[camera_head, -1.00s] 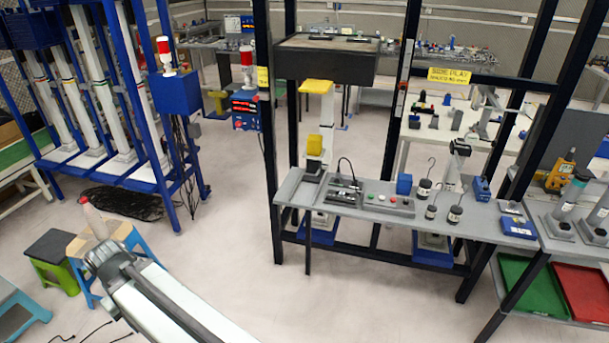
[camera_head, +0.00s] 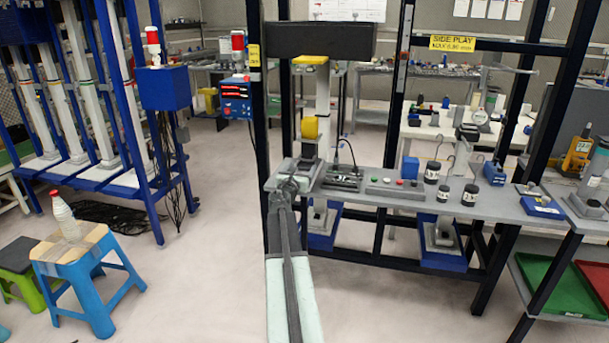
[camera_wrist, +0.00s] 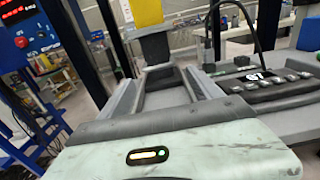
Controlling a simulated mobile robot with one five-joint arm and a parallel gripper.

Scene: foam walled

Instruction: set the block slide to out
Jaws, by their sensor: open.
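I take the block slide to be the upright unit at the left end of the grey bench, with a yellow block (camera_head: 309,128) above a grey part (camera_head: 308,150); which part slides is unclear. In the wrist view the yellow block (camera_wrist: 147,12) is at the top centre, with the grey part (camera_wrist: 155,47) below it. My gripper (camera_head: 297,172) is at the bench's left end, just in front of this unit. In the wrist view my gripper (camera_wrist: 168,76) is open, its two grey jaws apart with nothing held between them. Contact with the unit cannot be told.
A button panel (camera_head: 397,188), a blue block (camera_head: 410,168) and black weights (camera_head: 432,172) stand further right. A black post (camera_head: 258,120) rises close by left. A blue stool (camera_head: 83,275) stands on open floor.

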